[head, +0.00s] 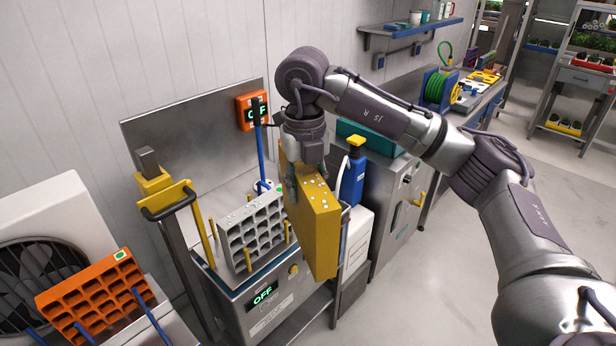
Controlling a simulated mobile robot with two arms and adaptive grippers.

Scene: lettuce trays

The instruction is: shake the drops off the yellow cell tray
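The yellow cell tray (318,232) hangs on edge in the middle of the head view, with a broad flat side facing me. Pale drops (319,186) dot its upper part. My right gripper (306,177) comes down from above and is shut on the tray's upper edge. The far finger is partly hidden. The tray is held upright, slightly tilted, beside the grey cell tray and in front of the white boxes. My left gripper is not in view.
A grey cell tray (250,232) stands between yellow posts on a steel machine (278,306) whose display reads OFF. An orange tray (98,297) leans at lower left. A blue bottle (352,180) stands close behind the yellow tray. Open floor (430,290) lies to the right.

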